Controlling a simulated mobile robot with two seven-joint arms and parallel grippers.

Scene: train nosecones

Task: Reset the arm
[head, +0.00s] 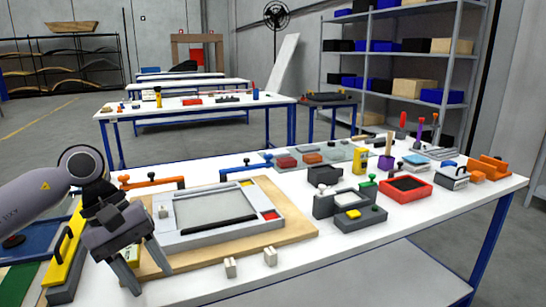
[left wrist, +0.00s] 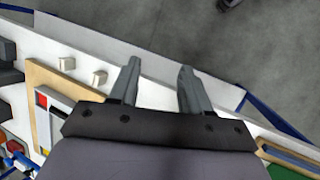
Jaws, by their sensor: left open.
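My left gripper (head: 141,273) comes in from the left in the head view, over the front left part of the white worktable. Its fingers point down and are apart, with nothing between them. In the left wrist view the same gripper (left wrist: 157,78) shows two separated fingers above the table's edge and the grey floor. It is left of two small pale blocks (head: 230,267) and in front of a wooden board (head: 290,215) that carries a grey frame (head: 215,212). My right gripper is in neither view.
A yellow-handled tool (head: 66,255) lies close on the left. Orange (head: 152,181) and blue (head: 248,168) clamps stand behind the frame. Red trays, grey boxes and bottles crowd the table's right half. A shelf (head: 400,70) stands behind. The front right tabletop (head: 370,247) is clear.

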